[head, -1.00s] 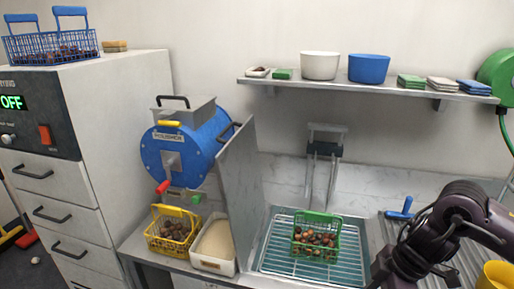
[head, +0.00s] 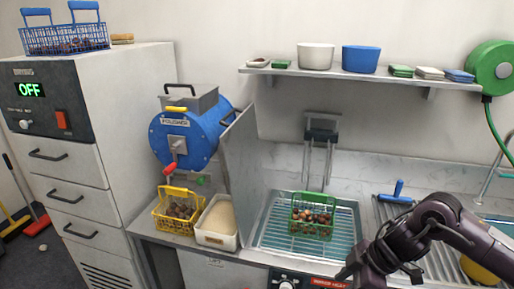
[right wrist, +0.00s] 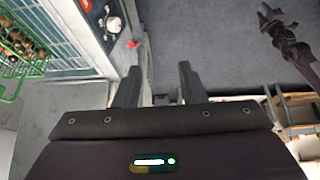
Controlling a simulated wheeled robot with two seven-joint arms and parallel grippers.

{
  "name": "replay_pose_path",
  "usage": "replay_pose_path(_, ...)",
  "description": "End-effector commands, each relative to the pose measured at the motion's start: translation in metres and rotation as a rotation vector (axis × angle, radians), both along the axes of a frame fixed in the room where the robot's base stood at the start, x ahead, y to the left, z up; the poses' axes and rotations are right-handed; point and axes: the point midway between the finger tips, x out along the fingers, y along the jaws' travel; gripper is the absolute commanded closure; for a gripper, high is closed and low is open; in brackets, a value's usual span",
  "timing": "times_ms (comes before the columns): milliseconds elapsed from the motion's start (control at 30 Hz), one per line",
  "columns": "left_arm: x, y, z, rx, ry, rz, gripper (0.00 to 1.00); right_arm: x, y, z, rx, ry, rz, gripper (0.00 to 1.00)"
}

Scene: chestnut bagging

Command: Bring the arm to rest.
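My right arm comes in from the right in the head view. Its gripper (head: 350,275) is low at the frame's bottom edge, in front of the counter. In the right wrist view the right gripper's two fingers (right wrist: 160,78) stand apart over grey floor, with nothing between them. A dark arm (right wrist: 290,42), apparently my left one, hangs at the upper right there; its finger state is unclear. The green basket (head: 328,231) of chestnuts sits on the sink rack, apart from the right gripper. It also shows in the right wrist view (right wrist: 10,98).
A yellow basket (head: 170,226) of chestnuts and a white tray (head: 212,239) stand left of the metal divider (head: 240,165). The counter edge with a knob (right wrist: 112,24) lies left of the right gripper. A wooden structure (right wrist: 290,104) is at right.

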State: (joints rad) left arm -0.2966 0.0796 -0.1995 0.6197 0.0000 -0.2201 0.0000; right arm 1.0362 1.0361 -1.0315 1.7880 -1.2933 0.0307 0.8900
Motion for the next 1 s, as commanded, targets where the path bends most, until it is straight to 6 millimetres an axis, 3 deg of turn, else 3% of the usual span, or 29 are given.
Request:
replay_pose_path(233, 0.004, -0.001, -0.007, -0.001, -0.007, 0.000, 0.64, 0.043, 0.040, -0.051, 0.174, -0.062, -0.060, 0.63)
replay_pose_path(333, -0.001, 0.000, -0.011, -0.001, 0.000, 0.000, 0.64, 0.064, 0.054, -0.087, 0.259, -0.093, -0.131, 0.63)
replay_pose_path(433, -0.004, 0.000, -0.017, 0.000, 0.005, 0.000, 0.64, 0.081, 0.060, -0.147, 0.333, -0.119, -0.261, 0.63)
replay_pose_path(533, -0.005, 0.000, -0.021, 0.000, 0.006, 0.000, 0.64, 0.079, 0.052, -0.223, 0.359, -0.128, -0.428, 0.63)
replay_pose_path(667, -0.004, 0.000, -0.025, 0.000, 0.005, 0.000, 0.64, 0.048, 0.031, -0.314, 0.318, -0.106, -0.614, 0.63)
replay_pose_path(767, -0.004, 0.000, -0.028, 0.000, 0.005, 0.000, 0.64, 0.007, 0.014, -0.377, 0.256, -0.070, -0.732, 0.63)
replay_pose_path(867, -0.004, 0.000, -0.031, 0.000, 0.005, 0.000, 0.64, -0.044, 0.000, -0.432, 0.183, -0.023, -0.832, 0.63)
replay_pose_path(1000, -0.004, 0.000, -0.034, 0.000, 0.005, -0.001, 0.64, -0.130, -0.015, -0.496, 0.065, 0.057, -0.941, 0.63)
